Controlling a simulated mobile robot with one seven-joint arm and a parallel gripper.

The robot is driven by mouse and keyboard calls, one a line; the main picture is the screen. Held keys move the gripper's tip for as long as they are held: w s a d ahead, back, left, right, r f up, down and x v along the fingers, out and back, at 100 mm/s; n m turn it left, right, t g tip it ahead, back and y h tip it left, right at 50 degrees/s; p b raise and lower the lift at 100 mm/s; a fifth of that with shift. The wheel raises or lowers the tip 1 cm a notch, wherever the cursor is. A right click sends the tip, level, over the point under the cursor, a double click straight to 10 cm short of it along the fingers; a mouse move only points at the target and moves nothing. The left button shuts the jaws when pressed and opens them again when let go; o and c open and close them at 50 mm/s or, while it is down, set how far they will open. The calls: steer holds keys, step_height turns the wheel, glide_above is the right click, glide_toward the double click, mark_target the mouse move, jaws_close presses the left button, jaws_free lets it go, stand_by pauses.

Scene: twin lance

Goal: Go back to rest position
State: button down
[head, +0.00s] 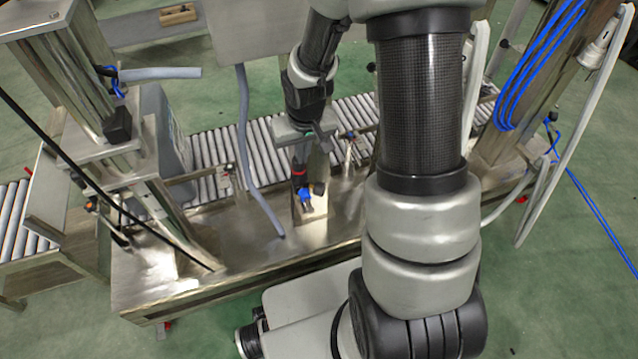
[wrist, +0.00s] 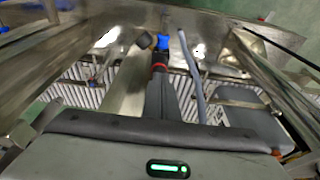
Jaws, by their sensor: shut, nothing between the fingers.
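My gripper (head: 301,155) hangs from my arm near the middle of the head view, pointing down over the metal table (head: 345,205). Its fingers are shut with nothing between them. In the wrist view the dark fingers (wrist: 165,95) run up from the grey gripper body. A red band (head: 299,172) and a blue fitting (head: 305,194) show just past the fingers, by an upright metal plate (head: 320,175). A dark round knob (wrist: 144,40) is beside the blue fitting. I cannot tell whether the fingers touch any of these.
A grey lance (head: 246,140) hangs down left of my gripper, its lower end over the table. Another grey lance (head: 160,73) sticks out sideways from the left post. A roller conveyor (head: 255,140) runs behind. Blue hose coils (head: 540,65) hang at the right.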

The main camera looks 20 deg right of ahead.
steer(key=shift+w+p+v, duration=0.25)
steer(key=shift+p+v, duration=0.2)
steer(key=shift+v, duration=0.55)
steer(key=shift+r, duration=0.1)
steer(key=s+r+t, duration=0.1)
steer(key=s+r, duration=0.2)
steer(key=r, duration=0.5)
steer(key=s+r+t, duration=0.1)
steer(key=s+r, duration=0.2)
steer(key=r, duration=0.6)
steer(key=s+a+r+t, duration=0.1)
steer(key=s+r, duration=0.8)
steer(key=s, duration=0.4)
step_height(320, 180, up, 20)
steer(key=p, duration=2)
steer(key=shift+a+r, duration=0.2)
steer(key=shift+d, duration=0.1)
